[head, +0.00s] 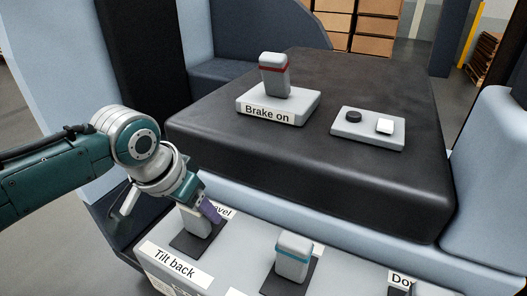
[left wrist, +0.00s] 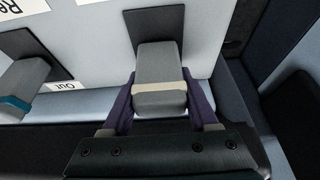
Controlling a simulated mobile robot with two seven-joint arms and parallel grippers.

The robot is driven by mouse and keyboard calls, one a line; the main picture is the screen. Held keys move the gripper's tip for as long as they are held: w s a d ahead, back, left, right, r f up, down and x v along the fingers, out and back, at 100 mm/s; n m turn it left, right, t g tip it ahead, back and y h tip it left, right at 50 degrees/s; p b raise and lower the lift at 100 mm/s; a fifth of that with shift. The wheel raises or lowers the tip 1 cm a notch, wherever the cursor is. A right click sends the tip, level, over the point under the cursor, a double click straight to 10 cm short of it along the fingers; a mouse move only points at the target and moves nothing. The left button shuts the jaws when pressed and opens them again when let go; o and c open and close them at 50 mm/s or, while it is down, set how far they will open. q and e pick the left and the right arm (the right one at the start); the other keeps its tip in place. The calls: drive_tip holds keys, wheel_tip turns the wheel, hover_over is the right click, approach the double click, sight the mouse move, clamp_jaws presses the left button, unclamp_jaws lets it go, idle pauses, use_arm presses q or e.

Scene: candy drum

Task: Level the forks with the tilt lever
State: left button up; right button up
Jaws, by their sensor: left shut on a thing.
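The tilt lever (head: 196,222) is a grey lever in a dark slot, between a "Tilt back" label (head: 175,262) and a label partly hidden by my gripper, of which "vel" shows. My left gripper (head: 208,207) is over this lever. In the left wrist view its purple fingers stand on both sides of the grey lever (left wrist: 159,85), which has a cream band near its top. The left gripper is shut on the lever. The forks are not in view. My right gripper is not in view.
A lever with a blue band (head: 293,258) stands to the right on the same panel. Behind it, a black top carries a red-banded brake lever (head: 274,75) labelled "Brake on" and a small plate (head: 368,130) with a black knob and a white switch. Cardboard boxes (head: 379,28) stand far back.

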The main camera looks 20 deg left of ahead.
use_arm(q)
clamp_jaws()
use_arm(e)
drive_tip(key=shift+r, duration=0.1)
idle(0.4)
